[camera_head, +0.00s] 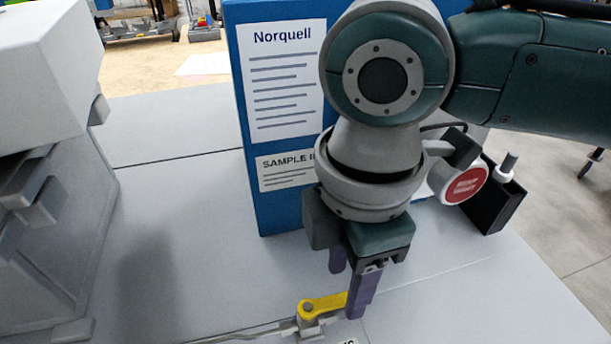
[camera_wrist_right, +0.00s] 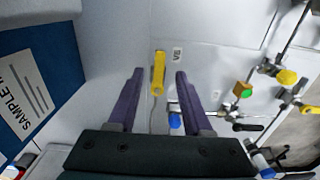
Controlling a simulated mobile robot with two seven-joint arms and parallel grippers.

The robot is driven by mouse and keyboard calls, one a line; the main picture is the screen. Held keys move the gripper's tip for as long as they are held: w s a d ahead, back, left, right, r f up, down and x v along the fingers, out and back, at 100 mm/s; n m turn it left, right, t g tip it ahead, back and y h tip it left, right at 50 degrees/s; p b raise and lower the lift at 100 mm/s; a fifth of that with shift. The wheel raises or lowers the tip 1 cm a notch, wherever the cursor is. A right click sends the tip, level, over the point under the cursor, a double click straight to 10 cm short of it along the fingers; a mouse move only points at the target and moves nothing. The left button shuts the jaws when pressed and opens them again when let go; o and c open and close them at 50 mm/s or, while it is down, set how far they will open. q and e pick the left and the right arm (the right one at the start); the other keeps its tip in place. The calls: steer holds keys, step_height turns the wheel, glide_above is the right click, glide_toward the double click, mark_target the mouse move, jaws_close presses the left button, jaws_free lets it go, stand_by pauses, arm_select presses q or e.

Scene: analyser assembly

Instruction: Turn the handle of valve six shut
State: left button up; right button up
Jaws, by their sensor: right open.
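A yellow valve handle (camera_head: 323,304) sits on a small grey valve body (camera_head: 310,326) at the bottom of the head view. It points right from its pivot, roughly in line with the thin grey pipe (camera_head: 262,332). My right gripper (camera_head: 347,288) points down over its free end, with purple fingers apart. In the right wrist view the handle (camera_wrist_right: 158,73) lies between the open fingers (camera_wrist_right: 159,76), nearer the left one. I see gaps on both sides there; contact is not clear. A small label (camera_wrist_right: 177,55) is beside it, too small to read. My left gripper is not in view.
A blue box (camera_head: 262,200) with a Norquell sheet (camera_head: 284,80) stands behind my right arm. A grey machine (camera_head: 45,200) stands at the left. In the right wrist view, pipes with a green-and-orange handle (camera_wrist_right: 243,90) and another yellow one (camera_wrist_right: 287,77) lie to the right.

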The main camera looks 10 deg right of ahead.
mark_target(330, 303)
steer(key=shift+f, duration=1.3)
jaws_close()
